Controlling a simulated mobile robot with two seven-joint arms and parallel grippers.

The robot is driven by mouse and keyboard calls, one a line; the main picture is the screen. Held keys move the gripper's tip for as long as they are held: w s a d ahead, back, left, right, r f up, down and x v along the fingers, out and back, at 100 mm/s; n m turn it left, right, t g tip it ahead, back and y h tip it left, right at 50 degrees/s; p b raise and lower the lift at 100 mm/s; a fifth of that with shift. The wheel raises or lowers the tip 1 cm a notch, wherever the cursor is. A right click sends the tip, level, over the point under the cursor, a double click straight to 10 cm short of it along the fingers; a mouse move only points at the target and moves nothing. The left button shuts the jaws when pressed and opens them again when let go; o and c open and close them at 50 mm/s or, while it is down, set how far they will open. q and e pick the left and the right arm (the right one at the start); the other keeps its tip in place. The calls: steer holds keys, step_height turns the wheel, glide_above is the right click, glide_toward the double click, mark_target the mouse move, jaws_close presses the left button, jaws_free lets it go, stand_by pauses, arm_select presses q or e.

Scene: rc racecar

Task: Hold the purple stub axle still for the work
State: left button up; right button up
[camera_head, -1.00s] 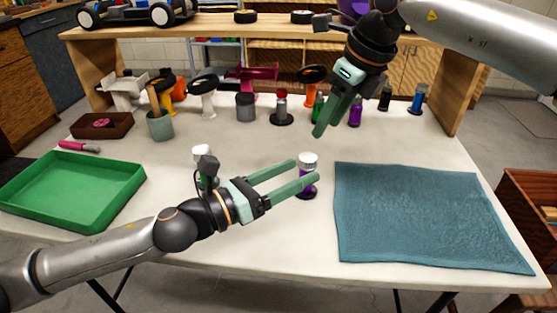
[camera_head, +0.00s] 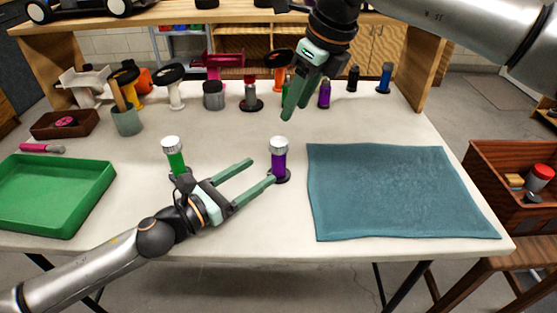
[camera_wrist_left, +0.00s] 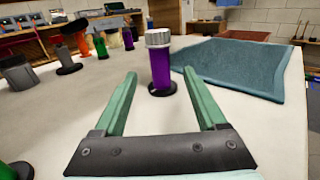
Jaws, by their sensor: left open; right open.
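The purple stub axle (camera_head: 279,161) stands upright on the table, with a silver cap and a dark round base. It also shows in the left wrist view (camera_wrist_left: 160,66), ahead of and roughly between my fingertips. My left gripper (camera_head: 262,170) is open and low over the table. Its fingertips are close to the purple stub axle, one finger near its base; whether they touch cannot be told. The gripper holds nothing. My right gripper (camera_head: 293,98) is open and empty, raised above the back of the table; its fingers overlap in the picture.
A green stub axle (camera_head: 175,160) stands behind my left wrist. A teal mat (camera_head: 390,195) lies to the right and a green tray (camera_head: 60,200) to the left. Another purple part (camera_head: 324,95) and several others stand along the back.

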mark_target(274, 165)
arm_select(q)
steer(key=shift+w+d+f, duration=0.15)
steer(key=shift+f, duration=0.3)
steer(key=shift+x, duration=3.55)
jaws_close()
arm_select(e)
steer(key=shift+o, duration=0.2)
